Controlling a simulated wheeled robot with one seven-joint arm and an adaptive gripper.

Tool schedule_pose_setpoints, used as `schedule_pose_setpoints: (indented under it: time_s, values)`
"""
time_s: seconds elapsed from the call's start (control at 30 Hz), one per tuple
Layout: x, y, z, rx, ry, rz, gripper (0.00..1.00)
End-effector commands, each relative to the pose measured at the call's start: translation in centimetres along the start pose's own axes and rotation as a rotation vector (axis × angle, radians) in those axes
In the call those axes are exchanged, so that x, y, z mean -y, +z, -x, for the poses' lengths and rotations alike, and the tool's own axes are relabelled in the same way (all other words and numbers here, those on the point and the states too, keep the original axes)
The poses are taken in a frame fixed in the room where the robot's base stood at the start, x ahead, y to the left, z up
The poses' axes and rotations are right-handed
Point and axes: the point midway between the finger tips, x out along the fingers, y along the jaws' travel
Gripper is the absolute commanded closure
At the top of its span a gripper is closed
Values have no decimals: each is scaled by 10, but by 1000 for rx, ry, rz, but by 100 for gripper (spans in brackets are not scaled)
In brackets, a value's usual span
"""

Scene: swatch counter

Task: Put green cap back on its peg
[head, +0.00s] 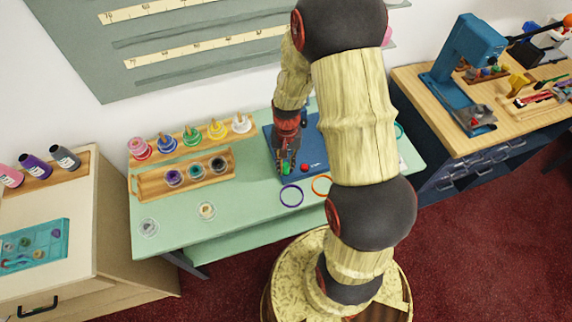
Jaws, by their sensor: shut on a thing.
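My gripper (286,164) points down over the blue board (316,164) on the pale green counter. It is shut on a small green thing (287,169), which looks like the green cap and is mostly hidden by the fingers. I cannot tell whether it touches the board. A small red cap (305,167) is just right of the gripper on the board. A wooden rack (152,154) at the back left holds a row of coloured items, including a green one (192,138). My arm hides much of the board's right side, so I cannot make out the green cap's peg.
A purple ring (291,195) and an orange ring (321,185) lie in front of the board. A wooden holder (148,187) with several dark jars stands left.

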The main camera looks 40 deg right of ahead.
Motion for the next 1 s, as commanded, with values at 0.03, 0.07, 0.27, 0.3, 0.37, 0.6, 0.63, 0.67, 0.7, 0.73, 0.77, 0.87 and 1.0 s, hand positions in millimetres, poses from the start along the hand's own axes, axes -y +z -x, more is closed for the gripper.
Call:
schedule_pose_setpoints:
  time_s: [0.03, 0.07, 0.27, 0.3, 0.37, 0.6, 0.63, 0.67, 0.7, 0.73, 0.77, 0.87, 1.0]
  values:
    - [0, 0, 0, 0, 0, 0, 81]
    - [0, 0, 0, 0, 0, 0, 79]
    - [0, 0, 0, 0, 0, 0, 68]
    - [0, 0, 0, 0, 0, 0, 65]
    - [0, 0, 0, 0, 0, 0, 62]
    - [0, 0, 0, 0, 0, 0, 61]
    - [0, 0, 0, 0, 0, 0, 61]
    - [0, 0, 0, 0, 0, 0, 61]
    - [0, 0, 0, 0, 0, 0, 61]
    - [0, 0, 0, 0, 0, 0, 61]
    - [0, 0, 0, 0, 0, 0, 61]
    - [0, 0, 0, 0, 0, 0, 61]
    - [0, 0, 0, 0, 0, 0, 61]
